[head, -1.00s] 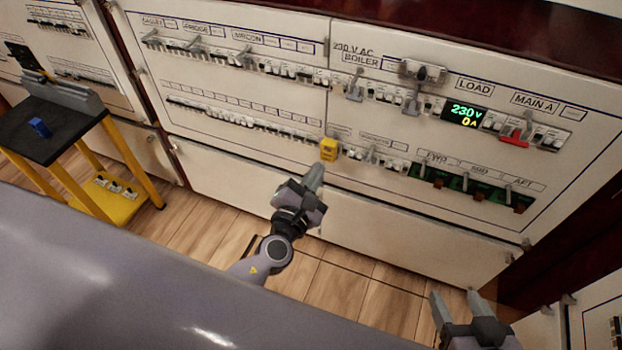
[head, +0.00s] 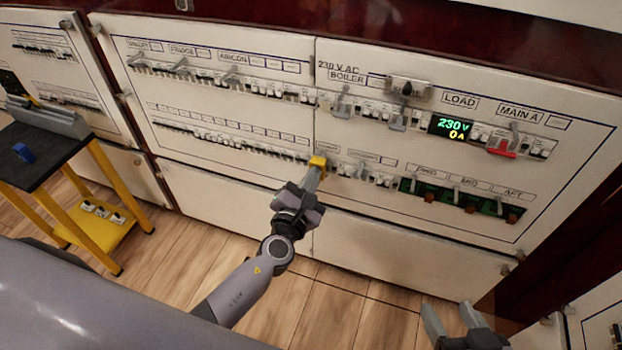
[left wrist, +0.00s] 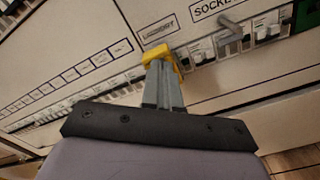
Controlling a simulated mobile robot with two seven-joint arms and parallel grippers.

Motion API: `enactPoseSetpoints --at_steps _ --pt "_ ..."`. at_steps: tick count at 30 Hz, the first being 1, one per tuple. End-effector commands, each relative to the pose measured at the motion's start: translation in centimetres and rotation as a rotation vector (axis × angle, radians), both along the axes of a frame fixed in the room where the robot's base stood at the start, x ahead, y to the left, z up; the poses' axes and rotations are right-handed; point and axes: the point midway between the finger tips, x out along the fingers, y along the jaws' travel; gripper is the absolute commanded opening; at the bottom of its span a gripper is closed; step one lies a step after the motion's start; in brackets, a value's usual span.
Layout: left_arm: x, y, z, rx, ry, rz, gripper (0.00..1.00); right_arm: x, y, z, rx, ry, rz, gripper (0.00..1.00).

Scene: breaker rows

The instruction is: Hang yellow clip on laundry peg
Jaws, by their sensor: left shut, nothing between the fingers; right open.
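The yellow clip (head: 318,162) sits at the lower breaker row, around the place of the laundry peg, which is hidden behind it. In the left wrist view the clip (left wrist: 160,53) shows just below a label that seems to read LAUNDRY. My left gripper (head: 312,180) is shut and empty, its fingertips at the clip's lower edge. In the left wrist view the left fingertips (left wrist: 162,66) overlap the clip; whether they press on it I cannot tell. My right gripper (head: 447,318) is open and empty at the bottom right, away from the panel.
Grey pegs, such as the one under BOILER (head: 342,100), stick out along the breaker rows. A red clip (head: 502,148) hangs under MAIN A. A black-topped stand (head: 45,155) with a blue clip (head: 23,152) stands at the left. The floor before the panel is clear.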

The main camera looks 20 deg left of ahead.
Motion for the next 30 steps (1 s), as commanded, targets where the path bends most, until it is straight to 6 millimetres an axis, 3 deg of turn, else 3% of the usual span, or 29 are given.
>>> enactPoseSetpoints --at_steps 11,21,26,30 --pt "0.2 0.0 0.1 0.001 -0.001 -0.001 0.00 0.0 0.0 0.0 -0.001 0.000 0.000 0.60" --pt "-2.5 0.1 0.0 0.001 0.001 -0.001 0.00 0.0 0.0 0.7 -0.001 -0.001 0.000 0.60" --pt "-2.6 0.1 0.0 0.000 0.000 0.000 0.00 0.1 -0.2 0.6 -0.021 -0.008 -0.003 0.60" --pt "-4.5 0.2 0.1 0.002 0.002 -0.001 0.00 -0.1 -0.6 0.5 -0.031 0.001 -0.011 0.60"
